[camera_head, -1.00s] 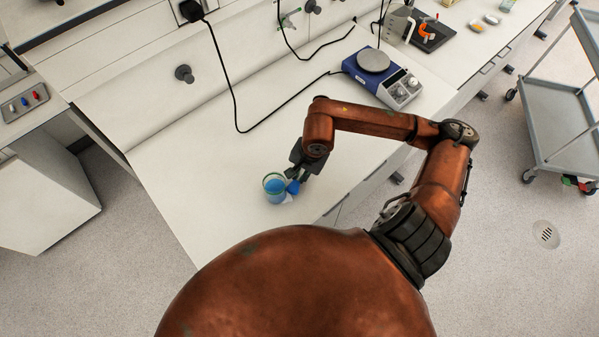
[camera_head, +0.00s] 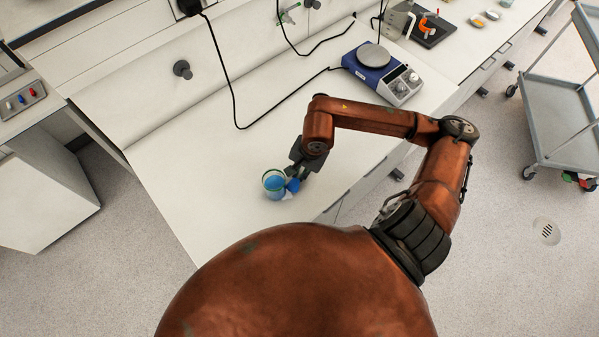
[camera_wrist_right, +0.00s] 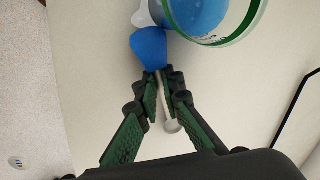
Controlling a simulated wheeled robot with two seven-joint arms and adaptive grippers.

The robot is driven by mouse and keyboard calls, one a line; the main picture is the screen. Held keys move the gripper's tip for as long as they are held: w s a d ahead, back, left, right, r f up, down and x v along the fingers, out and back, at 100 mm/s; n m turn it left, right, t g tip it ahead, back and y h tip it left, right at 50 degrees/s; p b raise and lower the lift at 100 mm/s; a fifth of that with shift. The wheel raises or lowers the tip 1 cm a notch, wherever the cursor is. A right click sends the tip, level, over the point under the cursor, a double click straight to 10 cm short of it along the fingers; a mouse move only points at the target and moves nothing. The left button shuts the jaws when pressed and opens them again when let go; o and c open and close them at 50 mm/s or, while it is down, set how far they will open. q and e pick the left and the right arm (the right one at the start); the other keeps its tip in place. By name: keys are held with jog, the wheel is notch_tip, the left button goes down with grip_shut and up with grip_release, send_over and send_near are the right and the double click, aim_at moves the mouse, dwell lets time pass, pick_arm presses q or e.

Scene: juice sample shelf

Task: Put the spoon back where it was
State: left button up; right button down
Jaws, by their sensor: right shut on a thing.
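My right gripper (camera_head: 297,178) is low over the white bench, just right of the glass beaker (camera_head: 274,184). In the right wrist view its fingers (camera_wrist_right: 164,76) are shut on the spoon (camera_wrist_right: 150,47), which has a broad blue end and a thin pale handle with a round tip running back between the fingers. The blue end is close beside the green-rimmed beaker (camera_wrist_right: 232,38), which holds blue contents. Whether the spoon touches the bench or the beaker cannot be told. A small white object (camera_wrist_right: 143,14) lies beyond the blue end, partly hidden. My left gripper is out of view.
A blue hotplate-like device (camera_head: 381,72) with a round top stands farther back on the bench, with a black cable (camera_head: 230,90) nearby. The bench left of the beaker is clear. Its front edge is close to the beaker. A grey cart (camera_head: 560,110) stands at right.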

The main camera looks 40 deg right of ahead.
jog(key=shift+f+b, duration=0.3)
jog(key=shift+f, duration=0.05)
jog(key=c, duration=2)
grip_release()
jog(key=shift+r, duration=0.1)
jog(key=r, duration=0.4)
jog(key=s+r, duration=0.1)
jog(key=r, duration=0.2)
jog(key=s+d+r, duration=0.1)
jog(key=r, duration=0.3)
jog(key=shift+r, duration=0.35)
jog(key=shift+r, duration=0.1)
